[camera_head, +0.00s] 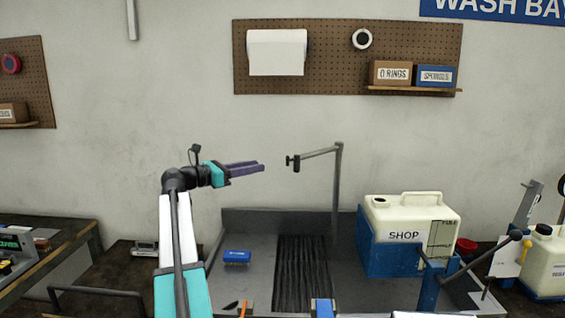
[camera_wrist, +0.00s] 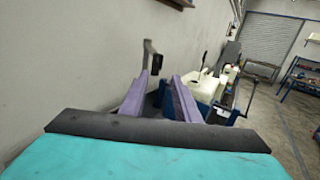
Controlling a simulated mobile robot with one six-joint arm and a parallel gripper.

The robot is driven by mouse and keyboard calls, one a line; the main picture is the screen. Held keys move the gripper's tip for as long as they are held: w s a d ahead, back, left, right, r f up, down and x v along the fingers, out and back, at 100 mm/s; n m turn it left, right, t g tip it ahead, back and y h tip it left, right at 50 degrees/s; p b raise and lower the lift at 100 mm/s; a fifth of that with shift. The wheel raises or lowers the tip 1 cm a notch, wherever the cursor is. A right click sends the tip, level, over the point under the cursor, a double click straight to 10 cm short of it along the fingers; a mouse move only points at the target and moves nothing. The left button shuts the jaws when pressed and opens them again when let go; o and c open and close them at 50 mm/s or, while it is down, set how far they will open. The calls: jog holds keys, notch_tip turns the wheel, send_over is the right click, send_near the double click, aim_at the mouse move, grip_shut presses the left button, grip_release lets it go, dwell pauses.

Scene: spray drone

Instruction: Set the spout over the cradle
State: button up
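The spout is a grey arm (camera_head: 318,153) on an upright post, with a small dark knob-like end (camera_head: 293,162) on its left. It hangs over the left part of the grey wash tray. In the wrist view its dark end (camera_wrist: 155,62) shows just beyond my fingertips. My gripper (camera_head: 262,166) has purple fingers pointing right, a little left of the spout end and apart from it. In the wrist view the fingers (camera_wrist: 161,78) are spread with nothing between them. I cannot tell for sure which part is the cradle; a blue piece (camera_head: 322,308) shows at the tray's front edge.
A white tank marked SHOP (camera_head: 405,235) sits in a blue holder (camera_head: 375,252) at the tray's right. A blue brush-like block (camera_head: 237,257) lies in the tray (camera_head: 262,280) left of a dark ribbed strip (camera_head: 301,270). Air around the spout is clear.

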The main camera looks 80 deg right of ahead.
jog(key=p+x, duration=0.2)
jog(key=x, duration=1)
jog(key=shift+a, duration=0.1)
grip_shut()
